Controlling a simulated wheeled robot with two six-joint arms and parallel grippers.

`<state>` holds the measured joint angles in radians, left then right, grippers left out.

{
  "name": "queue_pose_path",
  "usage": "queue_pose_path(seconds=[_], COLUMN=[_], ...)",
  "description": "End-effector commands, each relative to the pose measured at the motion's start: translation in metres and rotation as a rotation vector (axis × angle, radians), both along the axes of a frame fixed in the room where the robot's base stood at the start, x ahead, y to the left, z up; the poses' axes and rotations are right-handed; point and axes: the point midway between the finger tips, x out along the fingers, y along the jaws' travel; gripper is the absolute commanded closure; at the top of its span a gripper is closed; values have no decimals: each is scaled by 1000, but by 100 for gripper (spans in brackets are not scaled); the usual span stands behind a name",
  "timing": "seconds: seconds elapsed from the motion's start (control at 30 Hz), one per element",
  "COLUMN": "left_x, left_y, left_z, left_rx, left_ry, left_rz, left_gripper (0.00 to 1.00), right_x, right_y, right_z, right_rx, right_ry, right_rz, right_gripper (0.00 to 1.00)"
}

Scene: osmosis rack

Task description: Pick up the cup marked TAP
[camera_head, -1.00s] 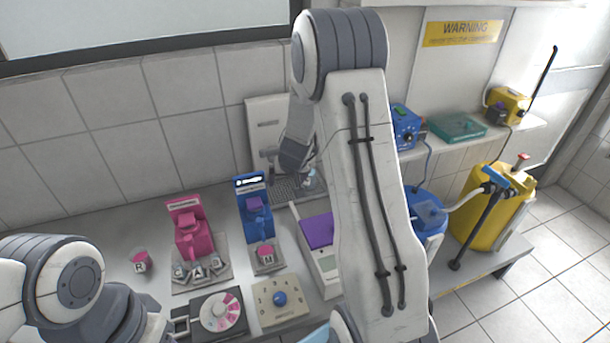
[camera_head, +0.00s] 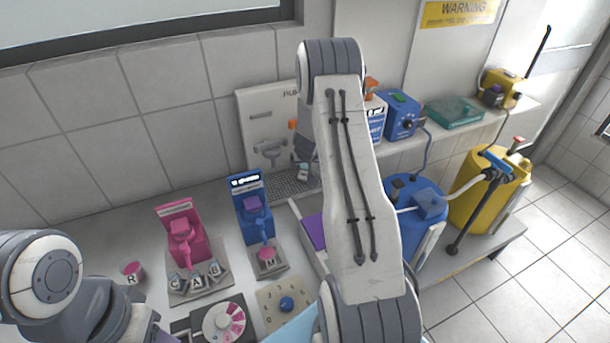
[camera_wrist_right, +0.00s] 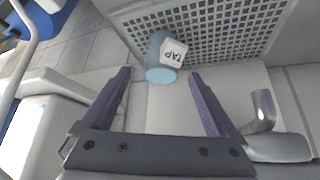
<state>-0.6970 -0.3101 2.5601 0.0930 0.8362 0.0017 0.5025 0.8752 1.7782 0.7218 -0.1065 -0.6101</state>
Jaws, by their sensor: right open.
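The TAP cup (camera_wrist_right: 165,58) is pale blue with a white label. In the right wrist view it lies at the edge of a perforated grate (camera_wrist_right: 215,25), just beyond my fingertips. My right gripper (camera_wrist_right: 160,75) is open, with one dark finger on each side of the line to the cup and nothing between them. In the head view my right gripper (camera_head: 304,165) is small and partly hidden behind my arm, over the back of the bench by the grate.
A pink stand (camera_head: 182,235) with several lettered cups and a blue stand (camera_head: 252,215) with a cup marked M (camera_head: 268,256) are on the bench. A cup marked R (camera_head: 133,271) stands at left. A white dispenser panel (camera_head: 262,125) rises behind the grate.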

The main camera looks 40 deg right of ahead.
Motion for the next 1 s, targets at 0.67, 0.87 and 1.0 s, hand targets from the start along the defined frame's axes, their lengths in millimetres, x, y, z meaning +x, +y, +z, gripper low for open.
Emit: queue_pose_path(seconds=[0.67,0.87,1.0], left_x=[0,0,0], left_y=[0,0,0], left_z=[1,1,1], left_rx=[0,0,0], left_ry=[0,0,0], left_rz=[0,0,0], left_gripper=[50,50,50], right_x=[19,19,19], right_y=[-9,-9,-9], right_z=[-34,-34,-33], right_rx=[1,1,1], right_ry=[1,1,1], right_rz=[4,4,4], right_gripper=[57,100,100])
